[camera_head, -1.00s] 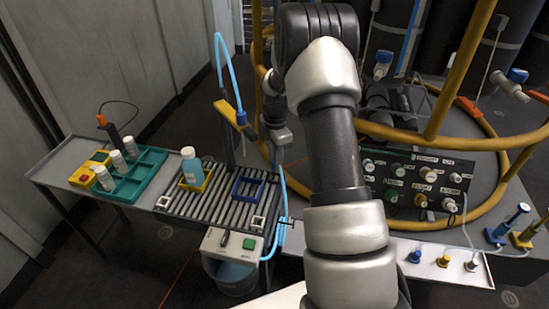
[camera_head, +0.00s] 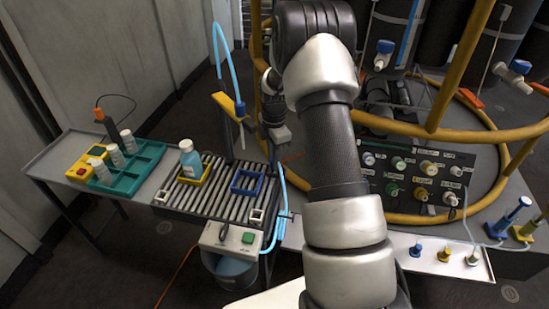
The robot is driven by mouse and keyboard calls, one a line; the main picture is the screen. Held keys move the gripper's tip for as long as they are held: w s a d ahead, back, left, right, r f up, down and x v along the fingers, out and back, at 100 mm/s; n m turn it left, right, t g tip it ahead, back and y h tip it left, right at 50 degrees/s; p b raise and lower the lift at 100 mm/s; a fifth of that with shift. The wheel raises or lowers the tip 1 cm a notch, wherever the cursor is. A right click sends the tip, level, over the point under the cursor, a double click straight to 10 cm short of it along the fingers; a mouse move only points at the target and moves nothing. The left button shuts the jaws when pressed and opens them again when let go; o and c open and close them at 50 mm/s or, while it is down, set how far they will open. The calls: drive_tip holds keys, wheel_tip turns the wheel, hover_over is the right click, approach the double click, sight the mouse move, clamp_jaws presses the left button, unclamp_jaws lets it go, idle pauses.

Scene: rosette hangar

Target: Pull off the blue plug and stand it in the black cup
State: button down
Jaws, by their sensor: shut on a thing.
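My arm rises through the middle of the head view and bends down behind itself. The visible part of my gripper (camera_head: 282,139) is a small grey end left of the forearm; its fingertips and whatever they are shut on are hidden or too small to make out. A small blue plug-like piece (camera_head: 415,250) stands on the white ledge at lower right, apart from my gripper. A taller blue piece (camera_head: 514,215) stands further right. I cannot tell which blue piece is the task's plug. I cannot pick out the black cup.
A roller bench (camera_head: 215,201) with a bottle (camera_head: 189,159) and a blue frame (camera_head: 248,182) lies left of my gripper. A green rack (camera_head: 130,178) stands at far left. A connector panel (camera_head: 410,180) and a yellow tube frame (camera_head: 450,75) are on the right.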

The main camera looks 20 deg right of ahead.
drive_tip(key=shift+f, duration=0.15)
drive_tip(key=shift+f+b, duration=0.5)
drive_tip(key=shift+f, duration=0.35)
drive_tip(key=shift+f, duration=0.1)
drive_tip(key=c, duration=1.5)
unclamp_jaws()
drive_tip(key=shift+s+f, duration=0.1)
